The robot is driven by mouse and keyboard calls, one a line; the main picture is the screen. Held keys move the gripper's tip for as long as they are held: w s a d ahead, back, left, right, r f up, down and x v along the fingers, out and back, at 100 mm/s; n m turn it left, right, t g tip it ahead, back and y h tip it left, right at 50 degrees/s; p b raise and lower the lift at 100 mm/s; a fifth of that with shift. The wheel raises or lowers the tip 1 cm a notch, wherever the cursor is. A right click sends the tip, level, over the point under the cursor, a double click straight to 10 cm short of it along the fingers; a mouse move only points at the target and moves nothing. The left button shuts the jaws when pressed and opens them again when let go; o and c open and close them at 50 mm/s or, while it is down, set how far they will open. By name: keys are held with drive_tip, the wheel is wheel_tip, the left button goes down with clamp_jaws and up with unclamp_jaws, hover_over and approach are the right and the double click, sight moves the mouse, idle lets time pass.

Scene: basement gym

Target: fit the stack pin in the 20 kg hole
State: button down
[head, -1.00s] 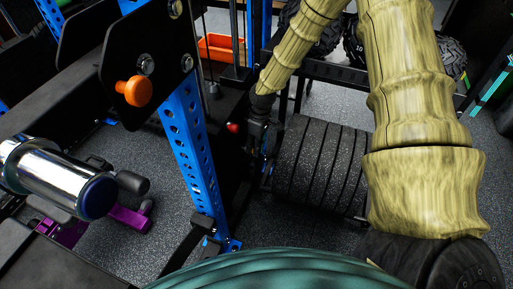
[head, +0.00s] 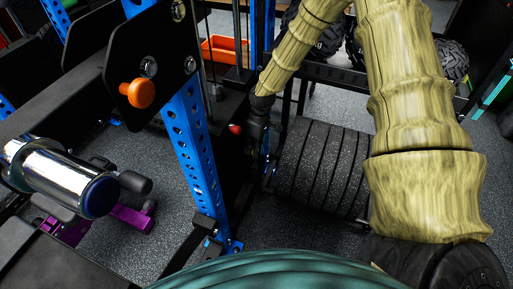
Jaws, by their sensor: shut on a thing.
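My gripper (head: 257,140) is small, dark and far off in the head view, at the end of my tan-sleeved arm, beside the dark weight machine behind the blue upright. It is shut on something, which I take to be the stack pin. A small red knob (head: 235,129) shows just left of the fingers and may be the pin's head. The pin's shaft cannot be made out. The weight stack's plates, their holes and the 20 kg mark cannot be made out in the shadow there.
The blue perforated upright (head: 191,135) stands close left of my gripper. An orange knob (head: 138,93) sits on a black plate nearer me. Several thick black bumper plates (head: 318,170) stand in a row just right of the gripper. An orange bin (head: 222,48) lies behind.

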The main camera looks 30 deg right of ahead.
drive_tip(key=shift+w+a+r, duration=0.25)
drive_tip(key=shift+w+a, duration=0.05)
drive_tip(key=shift+w, duration=0.35)
drive_tip(key=c, duration=1.2)
unclamp_jaws()
drive_tip(key=shift+c, duration=0.2)
drive_tip(key=shift+r, duration=0.1)
wheel_tip(320, 180, up, 8)
drive_tip(key=d, duration=0.1)
drive_tip(key=shift+d+f, duration=0.2)
drive_tip(key=shift+d, duration=0.1)
drive_tip(key=shift+s+d+f, duration=0.15)
drive_tip(key=shift+s+d, duration=0.05)
